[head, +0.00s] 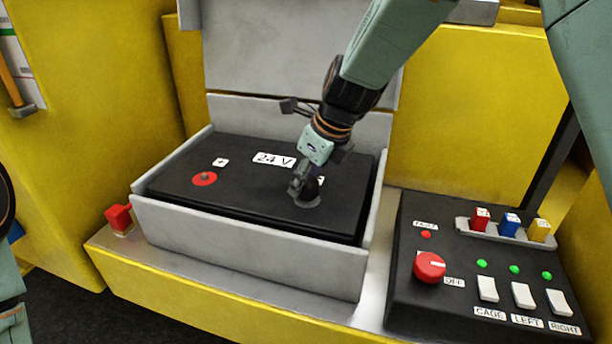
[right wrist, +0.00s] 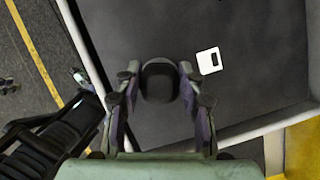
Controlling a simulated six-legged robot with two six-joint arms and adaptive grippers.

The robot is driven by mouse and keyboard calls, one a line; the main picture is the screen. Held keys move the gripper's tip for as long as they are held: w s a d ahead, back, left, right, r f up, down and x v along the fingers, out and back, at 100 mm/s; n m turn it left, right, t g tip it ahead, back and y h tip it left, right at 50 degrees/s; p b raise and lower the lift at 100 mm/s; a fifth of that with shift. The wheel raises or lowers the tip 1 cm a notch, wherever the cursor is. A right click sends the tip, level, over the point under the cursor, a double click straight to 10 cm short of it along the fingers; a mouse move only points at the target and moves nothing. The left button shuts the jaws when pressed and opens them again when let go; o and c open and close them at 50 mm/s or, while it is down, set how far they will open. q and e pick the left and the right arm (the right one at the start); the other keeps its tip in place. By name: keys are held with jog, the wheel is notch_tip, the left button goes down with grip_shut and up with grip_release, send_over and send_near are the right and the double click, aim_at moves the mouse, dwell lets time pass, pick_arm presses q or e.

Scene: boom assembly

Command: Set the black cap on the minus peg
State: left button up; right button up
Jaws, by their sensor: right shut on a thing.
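The black cap (head: 311,187) is between the fingers of my right gripper (head: 302,190), which is shut on it. The cap also shows in the right wrist view (right wrist: 160,82), with a finger on each side. It is directly over or on the minus peg's grey round base (head: 307,202), at the right part of the black 24 V battery (head: 250,205). The peg itself is hidden, so I cannot tell whether the cap touches down on it. The white minus label (right wrist: 209,61) lies beside the cap. My left gripper is not in view.
The plus peg stands on a red disc (head: 204,179) on the battery's left. A grey tray (head: 250,252) surrounds the battery. To the right is a control box with a red knob (head: 429,267), white switches and coloured blocks (head: 510,224). A red block (head: 119,217) is at the left.

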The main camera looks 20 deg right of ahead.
jog(key=shift+s+f, duration=0.1)
jog(key=shift+f, duration=0.7)
dwell(0.9)
jog(key=o, duration=1.4)
jog(key=shift+c, duration=0.2)
jog(key=shift+r, duration=0.1)
jog(key=v, duration=1.1)
jog(key=shift+r, duration=0.35)
jog(key=shift+s, duration=0.25)
